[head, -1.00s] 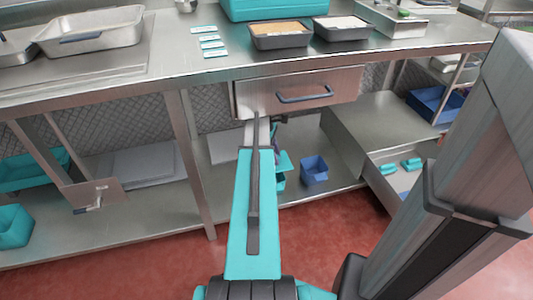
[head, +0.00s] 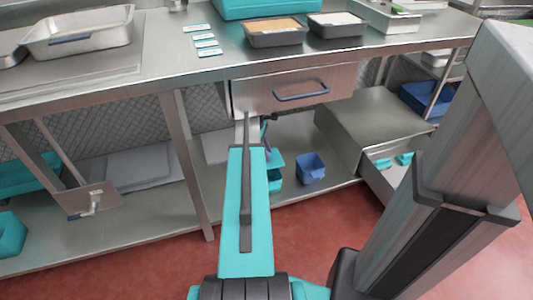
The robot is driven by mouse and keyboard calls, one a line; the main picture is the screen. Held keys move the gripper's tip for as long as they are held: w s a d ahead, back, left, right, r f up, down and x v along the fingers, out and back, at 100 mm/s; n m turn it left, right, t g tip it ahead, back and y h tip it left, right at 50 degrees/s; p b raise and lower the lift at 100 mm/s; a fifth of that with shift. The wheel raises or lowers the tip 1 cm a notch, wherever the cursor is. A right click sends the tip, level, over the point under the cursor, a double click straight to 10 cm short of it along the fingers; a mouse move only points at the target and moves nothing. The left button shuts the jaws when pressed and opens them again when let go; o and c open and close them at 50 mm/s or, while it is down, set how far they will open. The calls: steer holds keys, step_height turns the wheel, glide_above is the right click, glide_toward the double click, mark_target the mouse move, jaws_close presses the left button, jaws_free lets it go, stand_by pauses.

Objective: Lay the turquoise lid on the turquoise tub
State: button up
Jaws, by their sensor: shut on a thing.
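The turquoise lid (head: 276,159) is a small flat piece, partly hidden by my arm, at the far end of my arm under the bench. My gripper (head: 267,143) is small and dark there, mostly hidden behind my own turquoise arm link, and appears shut on the lid. The turquoise tub (head: 275,184) stands on the lower shelf just below the lid, its left part hidden by my arm. The lid looks apart from the tub's rim, but the exact gap and tilt cannot be told.
A blue tub (head: 310,168) stands just right of the turquoise tub. The drawer (head: 297,88) with a dark handle hangs above. A bench leg (head: 188,165) rises to the left. A lower steel box (head: 372,125) stands to the right. The shelf front (head: 300,196) is clear.

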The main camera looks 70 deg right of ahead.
steer(key=shift+f+b, duration=2.85)
steer(key=shift+b, duration=0.1)
steer(key=shift+r, duration=0.1)
steer(key=shift+f+p, duration=0.25)
steer(key=shift+p, duration=0.4)
steer(key=shift+p, duration=0.55)
steer(key=shift+f, duration=1.45)
steer(key=o, duration=1.6)
